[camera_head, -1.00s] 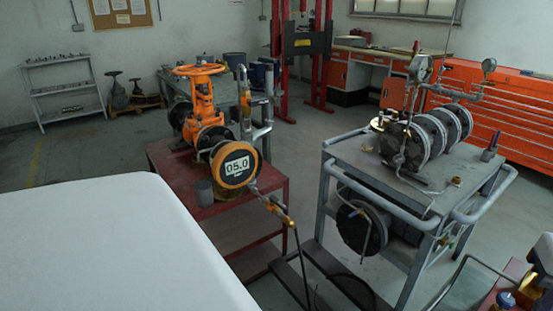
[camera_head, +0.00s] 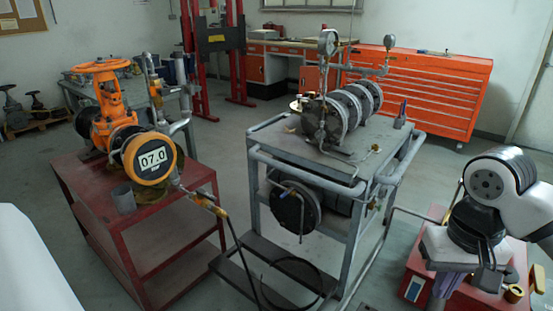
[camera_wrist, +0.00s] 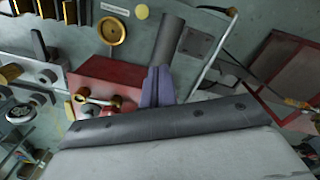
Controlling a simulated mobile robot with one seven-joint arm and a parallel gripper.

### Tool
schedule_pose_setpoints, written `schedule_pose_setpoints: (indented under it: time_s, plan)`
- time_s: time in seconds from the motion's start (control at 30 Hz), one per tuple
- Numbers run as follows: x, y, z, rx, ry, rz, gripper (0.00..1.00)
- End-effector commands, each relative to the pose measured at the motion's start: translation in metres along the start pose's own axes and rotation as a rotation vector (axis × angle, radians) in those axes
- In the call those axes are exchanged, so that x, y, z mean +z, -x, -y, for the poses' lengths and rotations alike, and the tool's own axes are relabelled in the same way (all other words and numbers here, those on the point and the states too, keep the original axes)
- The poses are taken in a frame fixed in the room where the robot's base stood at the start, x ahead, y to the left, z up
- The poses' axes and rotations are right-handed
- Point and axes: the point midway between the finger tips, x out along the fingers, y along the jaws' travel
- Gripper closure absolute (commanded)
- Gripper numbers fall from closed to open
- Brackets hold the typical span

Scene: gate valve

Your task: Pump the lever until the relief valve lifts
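A red pump unit (camera_head: 418,288) with brass and blue fittings sits at the lower right. My gripper (camera_head: 440,287) is in front of it, under my white and black wrist. In the wrist view my purple fingers (camera_wrist: 157,88) appear closed around a grey tubular lever (camera_wrist: 171,40), whose free end sticks out beyond them. The red pump body (camera_wrist: 105,80) lies behind. An orange gate valve (camera_head: 108,100) with a handwheel stands on a red bench at left. Its round digital gauge (camera_head: 149,158) reads 07.0. A pipe with an orange fitting (camera_head: 155,88) rises beside it; I cannot tell whether this is the relief valve.
The red bench (camera_head: 75,178) is at left. A grey cart (camera_head: 310,148) with a flanged assembly and dial gauges stands in the middle. A dark hose (camera_head: 240,250) runs down from the bench fittings to the floor. Orange drawer cabinets (camera_head: 430,88) line the back.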

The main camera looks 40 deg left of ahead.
Motion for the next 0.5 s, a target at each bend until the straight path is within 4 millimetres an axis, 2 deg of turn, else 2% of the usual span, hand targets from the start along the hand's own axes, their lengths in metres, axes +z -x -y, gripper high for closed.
schedule_pose_setpoints:
  time_s: [0.27, 0.37, 0.5]
  plan:
    - [0.0, 0.004, 0.0, 0.0, 0.0, 0.0, 1.0]
    - [0.0, 0.014, 0.0, -0.001, 0.0, -0.001, 1.0]
    - [0.0, 0.038, 0.0, -0.001, 0.0, -0.002, 1.0]
